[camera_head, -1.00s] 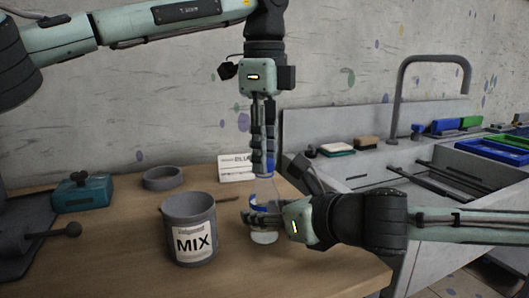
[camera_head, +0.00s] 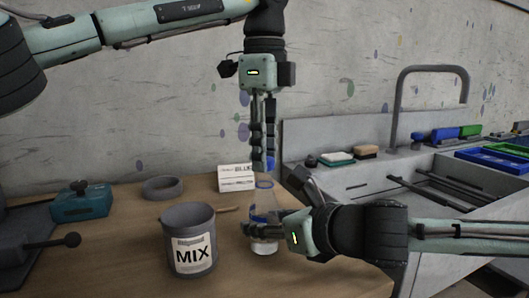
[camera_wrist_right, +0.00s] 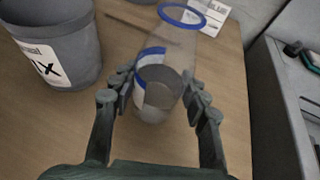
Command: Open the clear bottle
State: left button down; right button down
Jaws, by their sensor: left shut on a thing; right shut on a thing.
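The clear bottle (camera_head: 264,200) stands upright at the right part of the table, with a blue ring at its open mouth and a blue band lower down. It also shows in the right wrist view (camera_wrist_right: 166,92), between the fingers. My right gripper (camera_head: 262,228) is shut on the bottle's body from the right side. My left gripper (camera_head: 263,162) points down just above the bottle and is shut on the blue cap (camera_head: 270,163). The cap is mostly hidden by the fingers and is apart from the bottle's mouth.
A grey MIX bucket (camera_head: 189,238) stands close left of the bottle, with a thin stick (camera_head: 227,208) behind it. A white card (camera_head: 236,178), grey ring (camera_head: 163,187) and teal box (camera_head: 82,202) sit farther back. A sink counter (camera_head: 375,172) adjoins the table at right.

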pick_arm(q)
jog(key=shift+r, duration=0.1)
jog(key=shift+r, duration=1.9)
pick_arm(e)
jog(key=c, duration=0.7)
grip_release()
